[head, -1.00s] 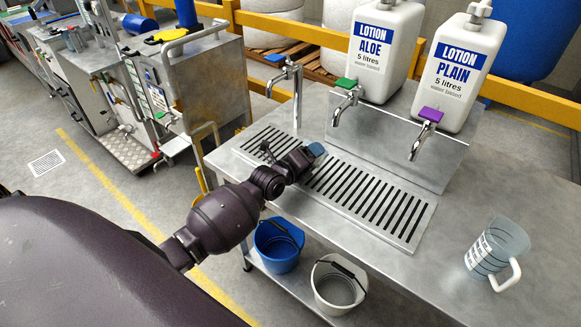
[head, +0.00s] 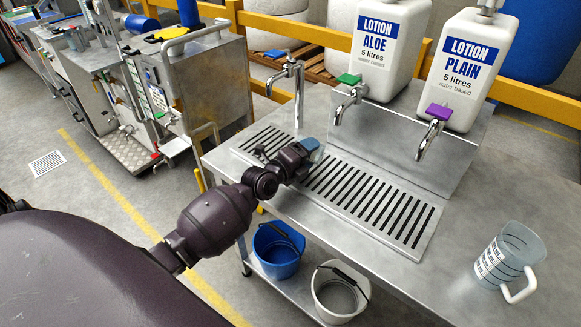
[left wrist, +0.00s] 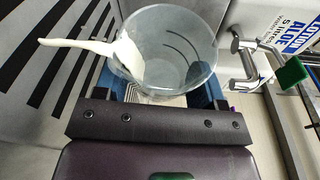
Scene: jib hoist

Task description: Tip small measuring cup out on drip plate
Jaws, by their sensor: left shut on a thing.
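My left gripper (head: 308,152) is over the slotted drip plate (head: 425,245), near its back edge on the left half. It is shut on the small measuring cup (left wrist: 170,45), a clear cup with a white handle and dark marks inside. The left wrist view looks into the cup between the blue fingers. In the head view the cup is mostly hidden by the gripper. I cannot tell its exact tilt or whether liquid is in it. My right gripper is not in view.
A large measuring jug (head: 508,255) stands at right. Blue (head: 278,252) and white (head: 340,292) buckets are below.

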